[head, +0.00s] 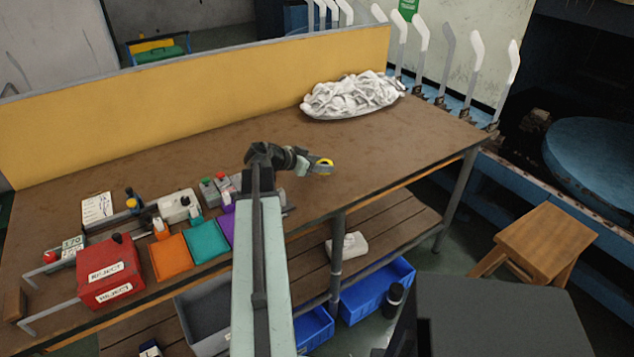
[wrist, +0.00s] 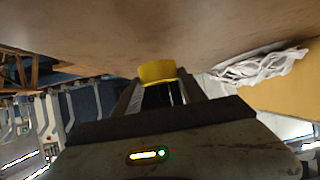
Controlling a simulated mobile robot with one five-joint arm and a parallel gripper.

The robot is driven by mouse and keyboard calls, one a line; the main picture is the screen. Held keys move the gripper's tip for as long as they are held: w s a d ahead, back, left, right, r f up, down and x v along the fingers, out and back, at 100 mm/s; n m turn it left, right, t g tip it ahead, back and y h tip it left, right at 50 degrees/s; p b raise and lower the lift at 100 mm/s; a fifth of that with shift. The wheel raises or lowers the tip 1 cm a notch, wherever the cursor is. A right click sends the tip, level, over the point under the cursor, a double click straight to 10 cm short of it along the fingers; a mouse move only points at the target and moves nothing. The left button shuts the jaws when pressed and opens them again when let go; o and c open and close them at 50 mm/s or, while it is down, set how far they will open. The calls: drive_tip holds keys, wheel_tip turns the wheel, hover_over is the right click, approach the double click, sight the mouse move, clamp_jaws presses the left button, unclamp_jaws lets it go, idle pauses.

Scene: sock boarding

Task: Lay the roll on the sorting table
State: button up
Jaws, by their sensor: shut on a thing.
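The roll (wrist: 157,72) is yellow and sits between my gripper's fingertips in the wrist view. It also shows as a small yellow ring (head: 324,163) at the end of my arm in the head view. My gripper (head: 318,167) is shut on the roll, over the brown sorting table (head: 215,145), right of the table's middle. The table top also fills the upper part of the wrist view (wrist: 110,30). I cannot tell whether the roll touches the table. The fingers hide part of the roll.
A heap of white socks (head: 352,95) lies at the table's back right. A red reject box (head: 108,270), orange (head: 170,257) and teal (head: 208,241) trays and small bottles crowd the left front. A yellow panel (head: 200,82) bounds the back. The table around my gripper is clear.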

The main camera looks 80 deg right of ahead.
wheel_tip(320, 180, down, 4)
drive_tip(key=b, duration=0.4)
drive_tip(key=shift+r, duration=0.25)
drive_tip(key=shift+f, duration=0.2)
drive_tip(key=o, duration=1.4)
drive_tip(key=shift+c, duration=0.2)
drive_tip(key=shift+r, duration=0.1)
